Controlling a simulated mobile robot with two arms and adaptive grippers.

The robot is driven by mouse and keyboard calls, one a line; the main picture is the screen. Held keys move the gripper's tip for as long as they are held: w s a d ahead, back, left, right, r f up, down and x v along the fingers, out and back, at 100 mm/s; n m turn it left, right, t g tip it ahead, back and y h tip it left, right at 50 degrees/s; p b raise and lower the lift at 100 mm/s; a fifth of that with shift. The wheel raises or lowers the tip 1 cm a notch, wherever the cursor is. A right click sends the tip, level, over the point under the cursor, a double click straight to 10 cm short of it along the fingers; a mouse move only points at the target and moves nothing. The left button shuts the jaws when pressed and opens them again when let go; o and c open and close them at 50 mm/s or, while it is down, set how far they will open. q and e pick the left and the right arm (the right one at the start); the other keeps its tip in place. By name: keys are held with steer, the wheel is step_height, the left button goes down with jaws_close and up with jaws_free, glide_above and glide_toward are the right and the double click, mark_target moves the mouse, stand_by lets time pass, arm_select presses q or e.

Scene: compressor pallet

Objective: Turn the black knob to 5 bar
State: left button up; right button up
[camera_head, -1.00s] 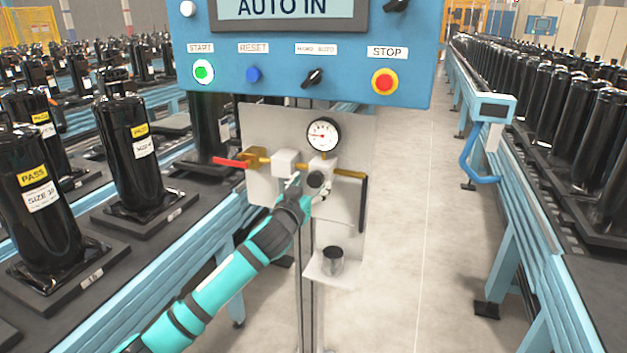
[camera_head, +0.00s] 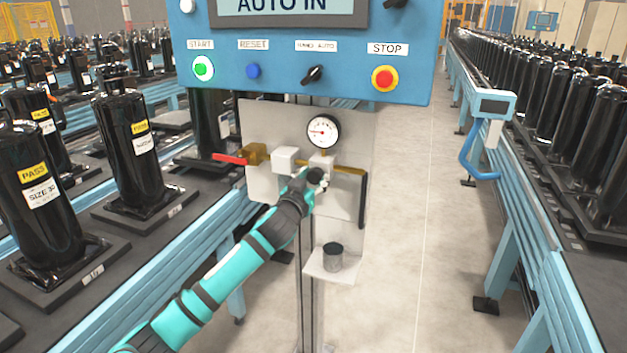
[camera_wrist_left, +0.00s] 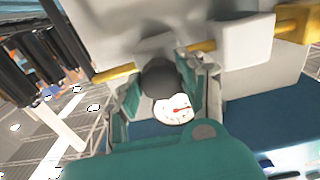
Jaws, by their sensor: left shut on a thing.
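The black knob (camera_head: 316,175) sits on the air regulator, below the round white pressure gauge (camera_head: 323,132) with a red needle. The needle points to the left part of the dial; the numbers are too small to read. My left gripper (camera_head: 313,183) is at the knob, its arm coming in from the lower left. In the left wrist view, the dark knob (camera_wrist_left: 160,78) lies between the two fingers of my left gripper (camera_wrist_left: 168,92), shut on it. The gauge (camera_wrist_left: 174,109) shows just beyond it. My right gripper is not in view.
A red-handled valve (camera_head: 232,159) and brass pipe are left of the regulator on a grey panel (camera_head: 262,118). A blue control box (camera_head: 300,90) with buttons hangs above. A small shelf holds a dark cup (camera_head: 332,257) below. Conveyors with black compressors flank both sides.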

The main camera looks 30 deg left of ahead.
arm_select(q)
steer(key=shift+m, duration=0.3)
steer(key=shift+m+p, duration=0.6)
steer(key=shift+m, duration=0.2)
steer(key=m+p, duration=0.1)
steer(key=m, duration=0.2)
steer(key=shift+r+m, duration=0.1)
steer(key=shift+m, duration=0.2)
steer(key=m+p, duration=0.3)
steer(key=m, duration=0.3)
steer(key=m+p, duration=0.2)
steer(key=m, duration=0.4)
steer(key=shift+a+m, duration=0.1)
steer(key=shift+m, duration=0.3)
steer(key=m+p, duration=0.1)
steer(key=m, duration=0.2)
steer(key=shift+p, duration=0.35)
steer(key=shift+m+p, duration=0.4)
steer(key=shift+m, duration=0.9)
